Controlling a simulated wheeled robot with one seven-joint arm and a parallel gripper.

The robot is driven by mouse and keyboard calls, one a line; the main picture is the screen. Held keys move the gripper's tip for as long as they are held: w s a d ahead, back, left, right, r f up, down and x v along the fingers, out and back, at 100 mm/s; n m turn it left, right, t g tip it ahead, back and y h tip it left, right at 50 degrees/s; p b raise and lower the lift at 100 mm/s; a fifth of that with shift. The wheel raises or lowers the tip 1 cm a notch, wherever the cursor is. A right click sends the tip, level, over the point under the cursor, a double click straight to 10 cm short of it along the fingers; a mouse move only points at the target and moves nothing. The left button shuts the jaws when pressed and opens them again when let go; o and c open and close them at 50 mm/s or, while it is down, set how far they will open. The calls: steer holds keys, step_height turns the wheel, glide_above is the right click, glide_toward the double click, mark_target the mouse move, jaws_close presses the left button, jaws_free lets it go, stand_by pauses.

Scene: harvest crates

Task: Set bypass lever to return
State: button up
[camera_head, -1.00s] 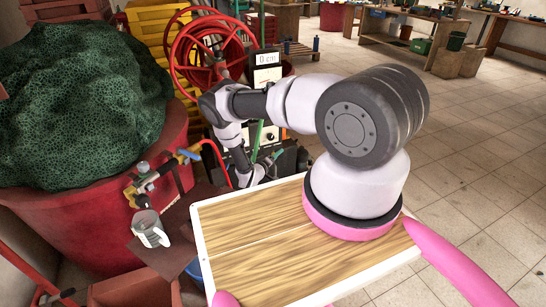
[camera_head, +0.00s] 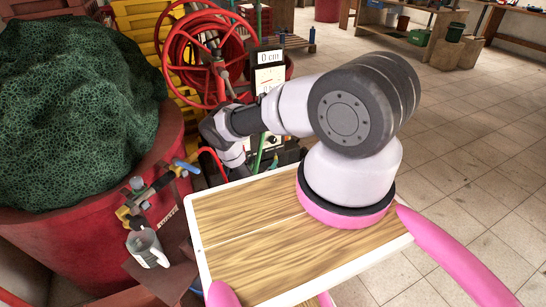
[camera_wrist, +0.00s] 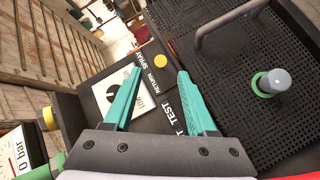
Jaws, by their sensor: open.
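In the wrist view my gripper (camera_wrist: 156,74) is open, its two teal fingers apart with nothing between them. Its tips point at a black panel with white labels reading SPRAY, RETURN and TEST. A yellow round part (camera_wrist: 160,61) shows near SPRAY and RETURN, between and beyond the fingertips. I cannot tell whether it belongs to the bypass lever, and I cannot make out the lever's setting. In the head view the machine with a "0 cm" display (camera_head: 269,57) stands behind my arm. My gripper is hidden there.
In the wrist view a grey knob on a green base (camera_wrist: 270,83) and a grey bar handle (camera_wrist: 226,24) stand at right. In the head view a red tub (camera_head: 75,235) with green netting stands left.

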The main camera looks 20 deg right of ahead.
steer(key=shift+x, duration=3.9)
steer(key=shift+w+a, duration=0.1)
